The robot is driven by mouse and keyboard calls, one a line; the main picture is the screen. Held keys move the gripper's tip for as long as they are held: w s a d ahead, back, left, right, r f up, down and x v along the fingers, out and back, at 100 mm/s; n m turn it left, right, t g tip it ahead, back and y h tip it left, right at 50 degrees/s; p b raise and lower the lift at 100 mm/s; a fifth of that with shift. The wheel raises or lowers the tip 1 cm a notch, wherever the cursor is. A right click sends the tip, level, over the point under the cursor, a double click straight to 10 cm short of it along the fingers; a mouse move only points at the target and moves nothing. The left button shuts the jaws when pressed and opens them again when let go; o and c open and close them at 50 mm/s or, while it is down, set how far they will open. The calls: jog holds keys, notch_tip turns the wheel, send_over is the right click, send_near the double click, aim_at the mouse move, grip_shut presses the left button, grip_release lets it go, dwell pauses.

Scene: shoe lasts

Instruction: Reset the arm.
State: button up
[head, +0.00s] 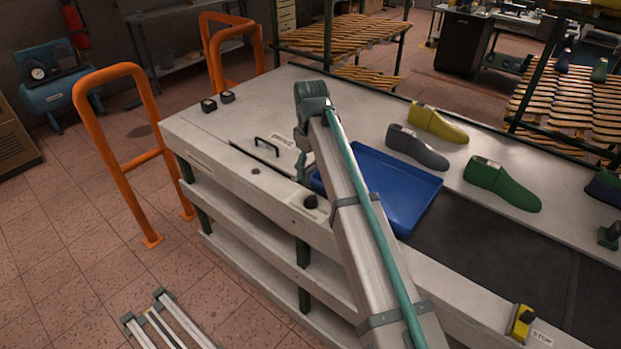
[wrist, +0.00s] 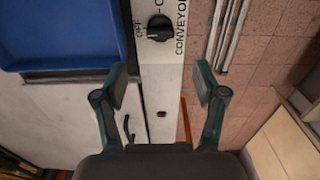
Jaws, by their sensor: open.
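My gripper (wrist: 160,84) is open and empty in the wrist view, its two teal-and-grey fingers spread apart above the front edge of the bench. In the head view my arm reaches over the bench's front edge and hides most of the gripper. A black conveyor knob (wrist: 160,28) lies ahead of the fingers; it also shows in the head view (head: 310,201). A blue tray (head: 418,192) lies on the bench to the right of my arm, partly hidden by it; I see no last in its visible part.
Yellow (head: 437,122), grey (head: 417,149) and green (head: 502,185) lasts stand on the bench behind and right of the tray. A black handle (head: 267,146) is left of my arm. A yellow stop box (head: 521,320) sits at the front right. Orange rails (head: 116,160) stand at the left.

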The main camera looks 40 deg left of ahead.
jog(key=shift+r, duration=0.45)
